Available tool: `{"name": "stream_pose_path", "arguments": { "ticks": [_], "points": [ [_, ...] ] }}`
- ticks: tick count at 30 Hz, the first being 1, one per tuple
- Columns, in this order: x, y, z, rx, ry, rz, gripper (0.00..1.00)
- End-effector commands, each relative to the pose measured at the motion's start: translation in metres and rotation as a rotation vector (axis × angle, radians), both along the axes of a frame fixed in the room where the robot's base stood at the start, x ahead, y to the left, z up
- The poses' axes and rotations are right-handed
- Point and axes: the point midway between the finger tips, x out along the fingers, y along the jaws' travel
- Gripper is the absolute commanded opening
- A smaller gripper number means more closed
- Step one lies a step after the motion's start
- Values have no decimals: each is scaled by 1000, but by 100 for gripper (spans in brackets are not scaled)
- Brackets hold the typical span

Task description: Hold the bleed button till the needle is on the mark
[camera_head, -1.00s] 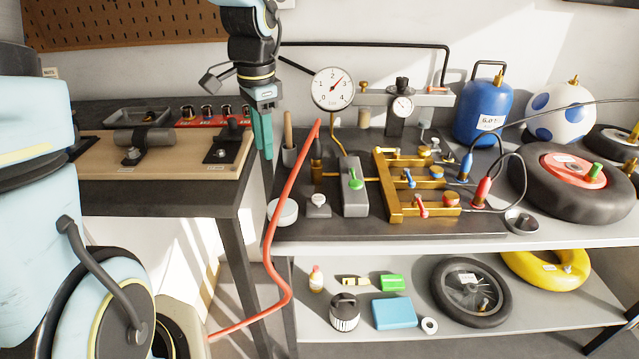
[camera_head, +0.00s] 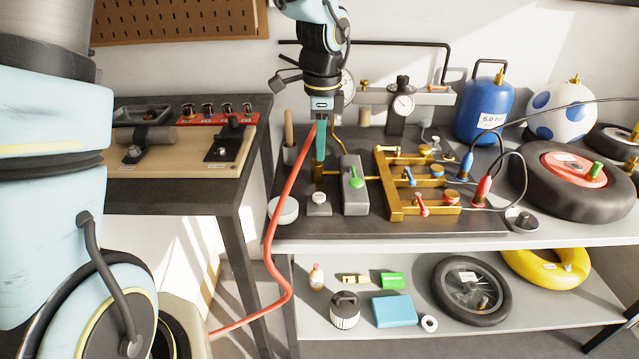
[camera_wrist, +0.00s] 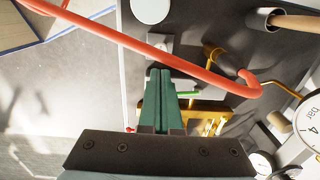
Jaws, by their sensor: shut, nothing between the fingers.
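The likely bleed button (camera_head: 318,198) is a pale round cap on a small grey block at the bench's front left. Its block (camera_wrist: 160,43) shows just beyond my fingertips in the wrist view. My gripper (camera_head: 320,156) has teal fingers, shut and empty, pointing down above and behind the button; they also show in the wrist view (camera_wrist: 161,72). I see no contact with the button. The large dial gauge (camera_head: 347,88) is mostly hidden behind my wrist. Part of its face shows in the wrist view (camera_wrist: 312,125), with "bar" and "4"; I cannot read its needle.
A red hose (camera_head: 290,210) arches close beside my fingers. A grey block with a green lever (camera_head: 354,190) and a brass manifold (camera_head: 395,205) stand to the right. A white disc (camera_head: 284,211) and a cup with a wooden handle (camera_head: 290,152) are on the left.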

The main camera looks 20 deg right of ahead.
Motion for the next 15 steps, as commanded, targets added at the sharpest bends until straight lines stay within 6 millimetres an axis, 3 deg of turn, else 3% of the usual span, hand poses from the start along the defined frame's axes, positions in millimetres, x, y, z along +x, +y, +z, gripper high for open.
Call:
{"name": "stream_pose_path", "arguments": {
  "ticks": [9, 15],
  "points": [
    [0, 1, -65, 4, 5, -2, 0],
    [2, 1, -91, 1, 3, -1, 0]
  ]
}}
